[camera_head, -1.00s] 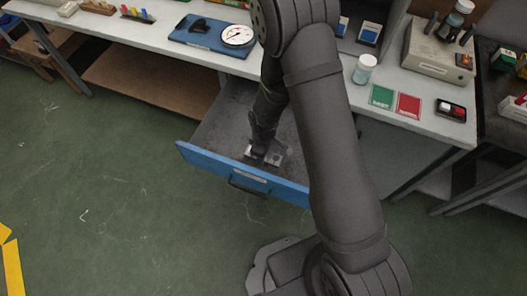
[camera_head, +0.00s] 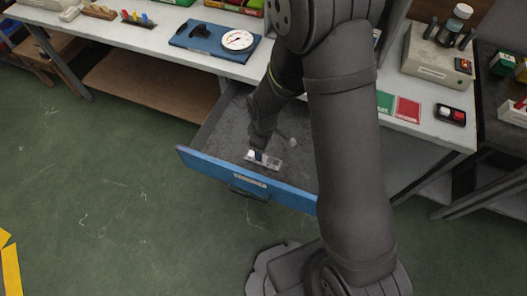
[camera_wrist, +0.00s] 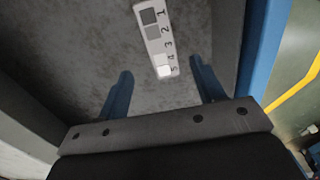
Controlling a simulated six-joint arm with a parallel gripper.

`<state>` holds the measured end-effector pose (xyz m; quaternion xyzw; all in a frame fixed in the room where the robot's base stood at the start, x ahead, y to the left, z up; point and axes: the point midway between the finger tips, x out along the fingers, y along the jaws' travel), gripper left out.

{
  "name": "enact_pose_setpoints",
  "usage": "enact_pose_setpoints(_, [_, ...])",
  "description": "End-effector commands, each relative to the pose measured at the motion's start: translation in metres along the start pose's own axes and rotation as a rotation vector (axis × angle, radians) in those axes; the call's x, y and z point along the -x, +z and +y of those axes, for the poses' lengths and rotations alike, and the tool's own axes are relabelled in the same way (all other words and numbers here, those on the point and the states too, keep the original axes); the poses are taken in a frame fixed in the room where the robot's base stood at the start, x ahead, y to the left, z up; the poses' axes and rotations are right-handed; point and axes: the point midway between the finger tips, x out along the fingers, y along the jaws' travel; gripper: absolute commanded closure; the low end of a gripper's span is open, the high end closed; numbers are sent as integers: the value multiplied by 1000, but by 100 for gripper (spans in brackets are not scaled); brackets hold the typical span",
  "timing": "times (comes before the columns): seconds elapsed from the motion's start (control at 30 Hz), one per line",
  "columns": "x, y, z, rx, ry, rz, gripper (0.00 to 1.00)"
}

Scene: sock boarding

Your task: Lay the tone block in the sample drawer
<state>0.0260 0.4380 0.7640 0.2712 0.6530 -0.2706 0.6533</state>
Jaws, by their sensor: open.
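The tone block (camera_wrist: 157,42) is a pale bar with grey patches and printed numbers. It lies on the grey floor of the open sample drawer (camera_head: 246,182), close behind its blue front; in the head view the block (camera_head: 272,162) shows partly past my gripper. My gripper (camera_wrist: 160,85) is open with its two blue fingers spread and nothing between them. In the wrist view the block lies beyond the fingertips, apart from them. In the head view my gripper (camera_head: 257,154) is inside the drawer, over the block's left end.
Green and red cards (camera_head: 408,110) and a small black box (camera_head: 450,114) are on the right. The drawer's left floor is bare.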

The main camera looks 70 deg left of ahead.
Motion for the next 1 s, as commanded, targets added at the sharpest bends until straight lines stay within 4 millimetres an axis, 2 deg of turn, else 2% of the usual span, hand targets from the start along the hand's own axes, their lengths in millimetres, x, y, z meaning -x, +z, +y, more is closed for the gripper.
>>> enact_pose_setpoints(0.2, [30, 0, 0, 0, 1, 0, 38])
enact_pose_setpoints(0.4, [41, 0, 0, 0, 0, -1, 38])
enact_pose_setpoints(0.8, [40, 0, 0, 0, -1, -1, 38])
enact_pose_setpoints(1.0, [24, 1, -1, 0, -3, -3, 38])
